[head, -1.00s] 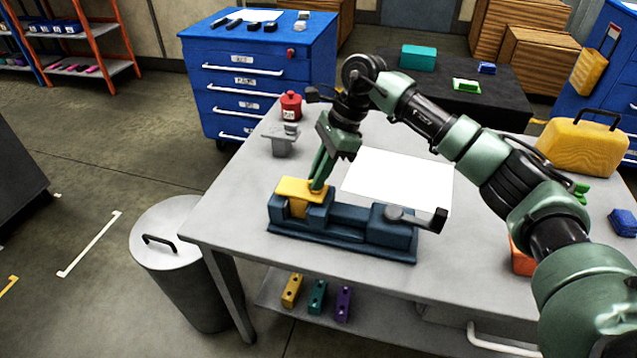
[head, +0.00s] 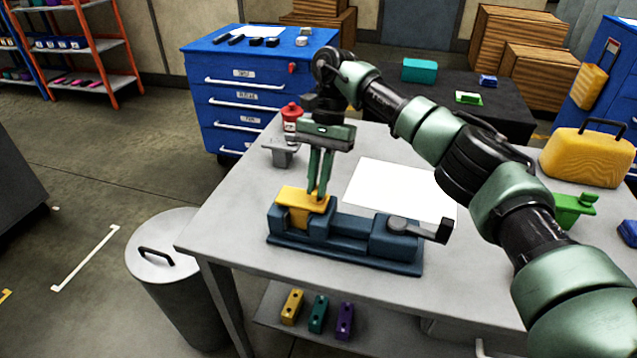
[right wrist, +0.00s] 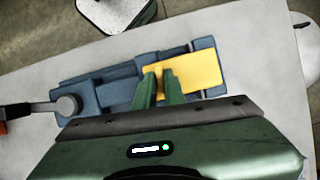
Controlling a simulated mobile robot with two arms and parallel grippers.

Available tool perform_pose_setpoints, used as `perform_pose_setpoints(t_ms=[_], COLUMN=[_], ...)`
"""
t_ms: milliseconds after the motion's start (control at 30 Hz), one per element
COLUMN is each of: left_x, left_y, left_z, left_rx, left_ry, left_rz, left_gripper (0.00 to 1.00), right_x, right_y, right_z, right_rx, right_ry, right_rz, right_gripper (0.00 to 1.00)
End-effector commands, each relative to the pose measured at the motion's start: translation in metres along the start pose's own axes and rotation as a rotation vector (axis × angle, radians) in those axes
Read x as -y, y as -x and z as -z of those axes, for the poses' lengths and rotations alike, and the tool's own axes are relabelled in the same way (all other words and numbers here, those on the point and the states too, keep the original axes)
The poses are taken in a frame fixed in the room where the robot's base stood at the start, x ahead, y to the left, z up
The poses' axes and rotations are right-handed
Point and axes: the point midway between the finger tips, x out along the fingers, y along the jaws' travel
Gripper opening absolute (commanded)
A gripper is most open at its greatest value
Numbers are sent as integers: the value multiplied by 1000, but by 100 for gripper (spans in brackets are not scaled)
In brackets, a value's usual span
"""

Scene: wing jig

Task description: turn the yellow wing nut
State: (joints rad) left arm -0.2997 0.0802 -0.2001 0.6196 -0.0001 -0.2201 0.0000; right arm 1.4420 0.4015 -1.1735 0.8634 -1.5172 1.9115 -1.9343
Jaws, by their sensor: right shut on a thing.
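The yellow wing nut (head: 317,198) sits on top of a yellow block (head: 293,200) held in the blue vise-like jig (head: 345,232) on the table. My right gripper (head: 318,190) points down from above with its two green fingertips shut on the nut. In the right wrist view the nut (right wrist: 157,70) shows between the fingertips, at the near edge of the yellow block (right wrist: 197,70). The fingers partly hide it. My left gripper is not in view.
The grey table (head: 240,220) carries a white sheet (head: 400,190), a grey stand (head: 283,152), a red can (head: 292,115) and a yellow case (head: 587,157). The jig's handle (head: 425,231) sticks out right. A lidded bin (head: 165,250) stands left of the table.

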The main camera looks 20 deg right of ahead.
Motion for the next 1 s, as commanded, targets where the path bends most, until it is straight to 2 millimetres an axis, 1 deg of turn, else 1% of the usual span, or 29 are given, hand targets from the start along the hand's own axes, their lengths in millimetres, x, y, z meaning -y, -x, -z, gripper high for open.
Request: perform_pose_setpoints(t_ms=[33, 300, 800, 833, 900, 1000], left_x=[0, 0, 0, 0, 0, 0], left_y=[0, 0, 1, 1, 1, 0], left_z=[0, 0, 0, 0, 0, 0], left_rx=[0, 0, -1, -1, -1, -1], left_ry=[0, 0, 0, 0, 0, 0], left_rz=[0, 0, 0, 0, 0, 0], left_gripper=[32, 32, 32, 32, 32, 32], right_x=[2, 2, 2, 1, 1, 1], right_y=[3, 3, 2, 2, 2, 2], right_z=[0, 0, 0, 0, 0, 0], right_rx=[-4, -4, -4, -4, -4, -3], right_ry=[22, 99, 116, 115, 115, 114], right_rz=[-5, -36, -43, -43, -44, -45], right_gripper=[0, 0, 0, 16, 33, 33])
